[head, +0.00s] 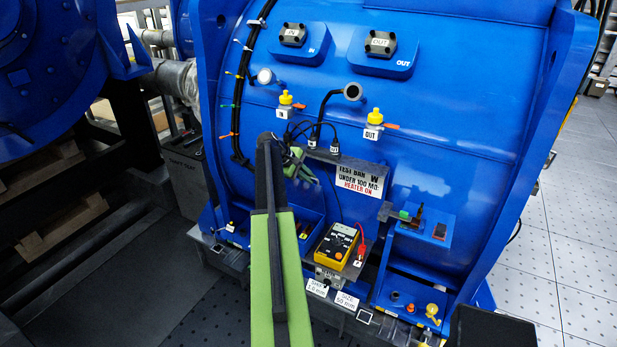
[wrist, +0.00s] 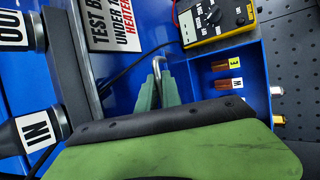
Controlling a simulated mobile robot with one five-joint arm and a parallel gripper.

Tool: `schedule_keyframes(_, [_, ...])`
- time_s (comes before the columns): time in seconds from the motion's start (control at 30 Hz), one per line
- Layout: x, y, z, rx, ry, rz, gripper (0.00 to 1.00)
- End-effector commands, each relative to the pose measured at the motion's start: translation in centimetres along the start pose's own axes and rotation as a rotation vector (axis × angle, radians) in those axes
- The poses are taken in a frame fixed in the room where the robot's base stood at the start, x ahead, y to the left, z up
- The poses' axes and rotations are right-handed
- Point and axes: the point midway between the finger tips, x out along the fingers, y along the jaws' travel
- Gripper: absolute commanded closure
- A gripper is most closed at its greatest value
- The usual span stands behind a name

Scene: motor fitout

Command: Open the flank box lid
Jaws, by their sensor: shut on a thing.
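My gripper (head: 300,168) is at the blue machine's flank, beside the printed test label (head: 360,182). In the wrist view its green fingers (wrist: 157,88) are closed around a bent silver rod (wrist: 161,63), which looks like a handle. A dark grey plate (wrist: 84,70), seen nearly edge-on, stands beside the label and may be the raised lid. My arm hides part of the box in the head view, and I cannot tell the lid's angle.
A yellow meter (head: 337,246) stands right of my arm; it also shows in the wrist view (wrist: 215,20). Black cables (head: 316,125) hang above the gripper. Valves with yellow caps (head: 375,117) stick out above. Tiled floor (head: 540,250) is clear at the right.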

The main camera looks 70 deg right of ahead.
Motion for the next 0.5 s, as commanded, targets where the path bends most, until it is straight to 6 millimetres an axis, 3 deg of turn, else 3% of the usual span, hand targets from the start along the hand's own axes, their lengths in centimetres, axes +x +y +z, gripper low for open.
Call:
schedule_keyframes(0.27, [-0.01,0.04,0.20,0.000,-0.006,0.002,1.00])
schedule_keyframes(0.3, [-0.02,0.04,0.19,0.000,-0.006,0.002,0.88])
schedule_keyframes(0.4, [-0.06,0.02,0.11,-0.001,-0.005,0.002,0.75])
schedule_keyframes(0.5, [-0.10,0.00,0.03,-0.001,-0.003,0.002,0.70])
